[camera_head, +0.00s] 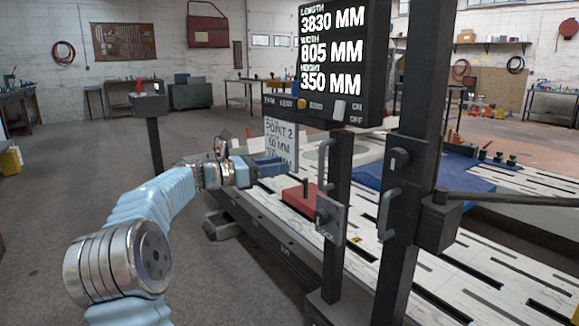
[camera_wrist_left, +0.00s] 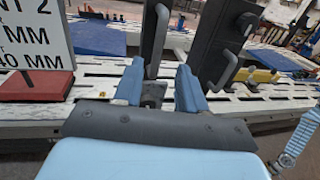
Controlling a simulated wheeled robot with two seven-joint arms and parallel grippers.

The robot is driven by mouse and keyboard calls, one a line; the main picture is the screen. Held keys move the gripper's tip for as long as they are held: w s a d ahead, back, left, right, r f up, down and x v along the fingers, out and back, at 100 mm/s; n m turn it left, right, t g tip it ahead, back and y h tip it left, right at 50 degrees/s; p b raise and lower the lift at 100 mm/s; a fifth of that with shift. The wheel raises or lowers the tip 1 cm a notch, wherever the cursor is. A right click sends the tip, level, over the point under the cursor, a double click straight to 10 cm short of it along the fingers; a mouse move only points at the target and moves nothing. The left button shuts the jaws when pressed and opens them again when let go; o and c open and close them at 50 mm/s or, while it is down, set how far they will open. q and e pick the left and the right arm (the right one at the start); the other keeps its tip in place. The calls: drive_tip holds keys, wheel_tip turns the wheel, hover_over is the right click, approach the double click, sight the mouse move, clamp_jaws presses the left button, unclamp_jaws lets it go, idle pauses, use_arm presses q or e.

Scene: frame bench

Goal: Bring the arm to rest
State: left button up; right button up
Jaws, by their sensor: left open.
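My left arm comes in from the left in the head view, its light blue sleeve stretched out toward the bench. My left gripper (camera_head: 270,165) is at the near edge of the slotted bench, in front of the white measurement sign. In the left wrist view the two blue fingers of the gripper (camera_wrist_left: 160,75) stand apart with nothing held between them. Dark upright posts with handles lie beyond the fingertips.
The bench (camera_head: 470,245) has a white slotted top. A white sign (camera_head: 281,142) and a red block (camera_head: 299,196) are on it. A black display (camera_head: 332,45) and dark posts (camera_head: 410,200) stand close to the right. Grey floor (camera_head: 60,210) is open at left.

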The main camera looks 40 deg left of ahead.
use_arm(q)
drive_tip(key=shift+s+a, duration=0.1)
drive_tip(key=shift+s, duration=0.05)
idle(0.4)
